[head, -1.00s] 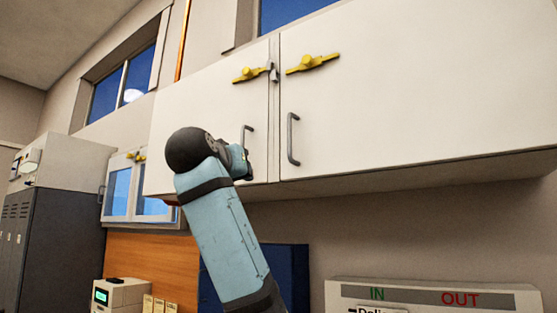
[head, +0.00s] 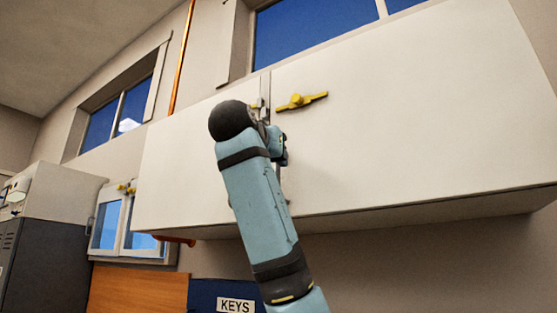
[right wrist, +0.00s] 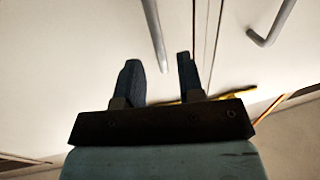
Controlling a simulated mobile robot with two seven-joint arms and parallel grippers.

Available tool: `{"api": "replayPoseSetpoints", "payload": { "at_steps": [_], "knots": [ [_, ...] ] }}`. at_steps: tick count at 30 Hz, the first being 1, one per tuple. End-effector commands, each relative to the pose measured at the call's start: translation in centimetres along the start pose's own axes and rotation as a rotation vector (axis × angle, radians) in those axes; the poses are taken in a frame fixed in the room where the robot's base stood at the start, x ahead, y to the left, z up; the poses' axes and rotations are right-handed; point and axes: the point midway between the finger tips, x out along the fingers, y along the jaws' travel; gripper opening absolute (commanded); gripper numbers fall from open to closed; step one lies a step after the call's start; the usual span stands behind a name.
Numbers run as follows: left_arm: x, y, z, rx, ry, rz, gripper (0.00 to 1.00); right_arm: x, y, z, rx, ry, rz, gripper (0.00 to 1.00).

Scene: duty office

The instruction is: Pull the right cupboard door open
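The right cupboard door (head: 400,110) is white and closed, flush beside the left door (head: 190,150). A yellow latch (head: 301,101) sits near its upper left corner. My right gripper (head: 284,155) is in front of the seam and hides both handles in the head view. In the right wrist view, which looks upside down, the open gripper (right wrist: 160,75) has one finger each side of the end of the right door's grey bar handle (right wrist: 155,35). I cannot tell whether they touch it. The left door's handle (right wrist: 272,24) is apart. My left gripper is not in view.
A blue board marked KEYS (head: 205,292) is below the cupboard. The space in front of the right door looks clear.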

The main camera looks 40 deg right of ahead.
Motion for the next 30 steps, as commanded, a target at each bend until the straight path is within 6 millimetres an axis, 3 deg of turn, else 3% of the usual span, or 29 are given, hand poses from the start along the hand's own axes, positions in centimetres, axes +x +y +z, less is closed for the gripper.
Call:
{"api": "replayPoseSetpoints", "payload": {
  "at_steps": [3, 7, 18, 23, 30],
  "knots": [
    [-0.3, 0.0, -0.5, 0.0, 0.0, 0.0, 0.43, 2.0, 0.0, -0.1, -0.002, -0.002, 0.002, 0.35],
    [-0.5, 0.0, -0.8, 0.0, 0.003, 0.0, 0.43, 3.2, 0.0, 0.0, -0.001, -0.001, 0.001, 0.35],
    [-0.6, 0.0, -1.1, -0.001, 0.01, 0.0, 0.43, 3.8, 0.0, 0.1, 0.0, 0.0, 0.0, 0.35],
    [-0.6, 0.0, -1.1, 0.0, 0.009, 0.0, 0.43, 3.7, 0.0, 0.1, 0.0, 0.0, 0.0, 0.01],
    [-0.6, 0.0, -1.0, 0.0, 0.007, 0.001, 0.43, 3.7, 0.0, 0.0, 0.0, 0.0, -0.001, 0.0]
  ]
}}
